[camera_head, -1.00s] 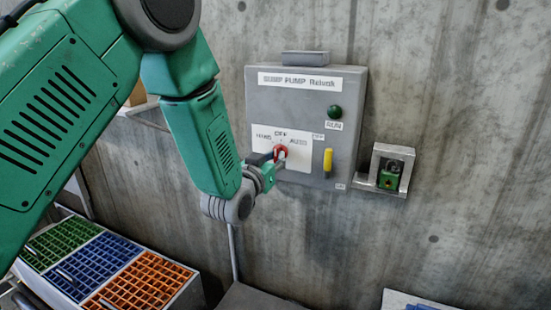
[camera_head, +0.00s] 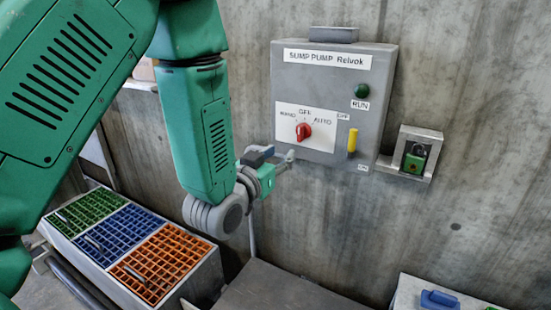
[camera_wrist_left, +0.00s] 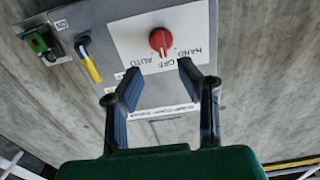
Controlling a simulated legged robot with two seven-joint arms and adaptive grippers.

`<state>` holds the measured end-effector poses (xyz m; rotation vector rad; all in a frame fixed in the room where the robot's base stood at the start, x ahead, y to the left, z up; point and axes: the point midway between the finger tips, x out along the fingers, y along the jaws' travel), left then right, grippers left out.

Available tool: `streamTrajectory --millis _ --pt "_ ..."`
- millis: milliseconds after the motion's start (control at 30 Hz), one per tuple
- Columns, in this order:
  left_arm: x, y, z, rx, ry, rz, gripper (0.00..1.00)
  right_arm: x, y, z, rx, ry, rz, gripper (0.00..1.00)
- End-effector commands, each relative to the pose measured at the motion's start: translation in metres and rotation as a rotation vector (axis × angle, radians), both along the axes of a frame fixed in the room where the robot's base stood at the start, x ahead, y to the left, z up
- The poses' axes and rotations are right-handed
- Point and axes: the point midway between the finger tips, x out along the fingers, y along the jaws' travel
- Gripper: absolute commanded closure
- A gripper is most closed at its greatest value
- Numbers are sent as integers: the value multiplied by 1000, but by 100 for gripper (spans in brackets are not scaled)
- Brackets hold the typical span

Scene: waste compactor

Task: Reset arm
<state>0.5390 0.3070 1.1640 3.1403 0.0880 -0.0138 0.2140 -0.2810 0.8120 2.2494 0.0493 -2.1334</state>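My left gripper (camera_head: 275,160) is in front of the grey sump pump box (camera_head: 388,88), a little below and left of its red selector knob (camera_head: 303,132). In the left wrist view, the two fingers of my left gripper (camera_wrist_left: 158,71) are apart with nothing between them. The red knob (camera_wrist_left: 160,40) shows beyond the fingertips, clear of both. It sits on a white plate marked HAND, OFF and AUTO; its exact setting is hard to tell. My right gripper is not in view.
The box also bears a green RUN lamp (camera_head: 362,91) and a yellow lever (camera_head: 352,140). A bin with green, blue and orange grids (camera_head: 160,262) stands lower left. A concrete wall (camera_head: 480,130) backs everything.

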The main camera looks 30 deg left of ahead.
Motion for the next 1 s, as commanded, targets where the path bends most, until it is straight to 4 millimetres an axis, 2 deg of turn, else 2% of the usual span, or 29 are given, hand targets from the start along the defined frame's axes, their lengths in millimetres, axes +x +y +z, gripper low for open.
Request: streamTrajectory --millis 100,200,767,867,967,1000 --pt "-13 -1 -1 0 2 0 68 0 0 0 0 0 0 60" --pt "-17 -1 0 0 1 0 68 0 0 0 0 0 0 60" --pt "-19 -1 -3 0 7 0 68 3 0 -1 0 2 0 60" --pt "-22 -3 -27 -1 62 -4 68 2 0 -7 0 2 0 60" --pt "-31 -5 -79 -2 188 -12 68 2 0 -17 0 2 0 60" --pt "-38 -7 -106 -3 258 -16 68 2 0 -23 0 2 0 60"
